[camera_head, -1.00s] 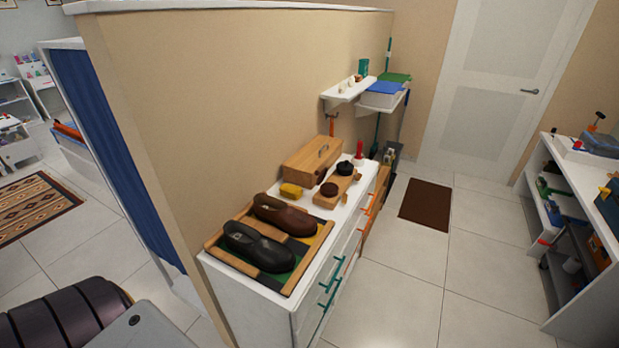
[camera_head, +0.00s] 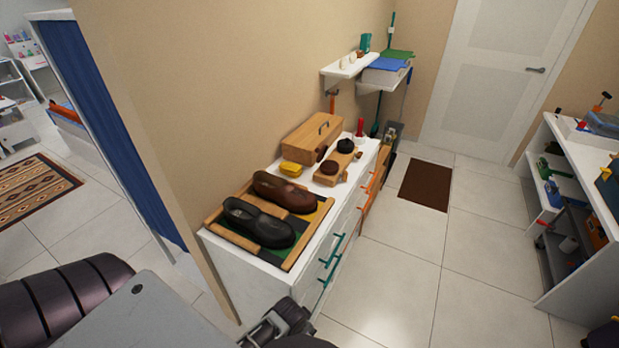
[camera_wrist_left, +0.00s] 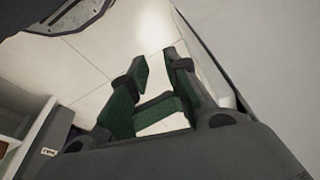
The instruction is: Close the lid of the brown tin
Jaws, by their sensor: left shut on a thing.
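My left gripper (camera_head: 280,324) is low in the head view, in front of the cabinet and well short of the tin. In the left wrist view its green-padded fingers (camera_wrist_left: 160,70) point over pale floor. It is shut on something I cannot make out. My right gripper is not in view.
A shoe tray (camera_head: 215,216) with two dark shoes fills the near end of the cabinet. A yellow block (camera_head: 298,169), wooden box (camera_head: 303,139), another round dark item (camera_head: 346,146) and a red-handled item (camera_head: 360,127) crowd the tin. Teal handles (camera_head: 331,247) stick out in front.

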